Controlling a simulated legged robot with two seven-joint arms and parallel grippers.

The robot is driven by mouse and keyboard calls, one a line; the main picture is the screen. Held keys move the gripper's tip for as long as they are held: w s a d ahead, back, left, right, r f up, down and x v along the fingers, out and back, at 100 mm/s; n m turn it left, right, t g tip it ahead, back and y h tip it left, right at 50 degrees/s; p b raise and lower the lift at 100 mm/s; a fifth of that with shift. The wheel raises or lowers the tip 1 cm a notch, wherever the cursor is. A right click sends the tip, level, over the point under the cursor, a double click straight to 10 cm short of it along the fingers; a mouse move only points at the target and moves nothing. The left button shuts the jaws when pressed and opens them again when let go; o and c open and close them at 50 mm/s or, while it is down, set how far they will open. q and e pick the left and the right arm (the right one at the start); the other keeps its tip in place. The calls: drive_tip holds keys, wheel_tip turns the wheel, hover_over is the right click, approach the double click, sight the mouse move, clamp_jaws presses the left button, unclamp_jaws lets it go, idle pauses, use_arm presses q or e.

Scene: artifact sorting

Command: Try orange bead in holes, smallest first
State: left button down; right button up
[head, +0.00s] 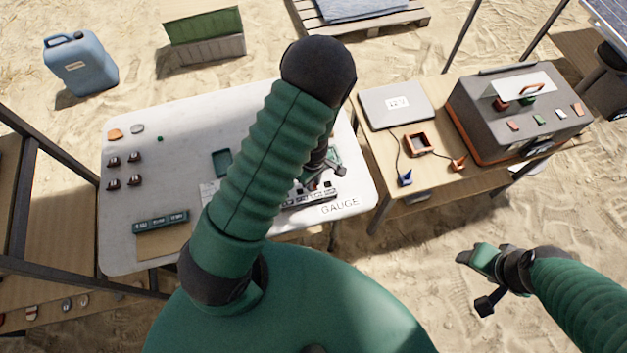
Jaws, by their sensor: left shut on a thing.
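The gauge (318,196), a pale block with dark holes, lies at the right front of the white table beside the printed word GAUGE. My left gripper (322,178) is over the gauge, partly behind my own arm. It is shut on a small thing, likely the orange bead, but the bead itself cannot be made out. I cannot tell whether it touches a hole. My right gripper (474,272) hangs over the sand at the lower right, away from the table; its jaw opening is unclear.
On the white table (240,110) are an orange piece (115,134), a grey piece (137,128), several small dark pieces (124,170), a green tray (221,162) and a dark green strip (162,221). A wooden table with a grey case (515,110) stands to the right.

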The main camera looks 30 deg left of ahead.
use_arm(q)
drive_tip(key=shift+a, duration=0.15)
drive_tip(key=c, duration=1.3)
unclamp_jaws()
drive_tip(key=shift+o, duration=0.2)
drive_tip(key=o, duration=0.4)
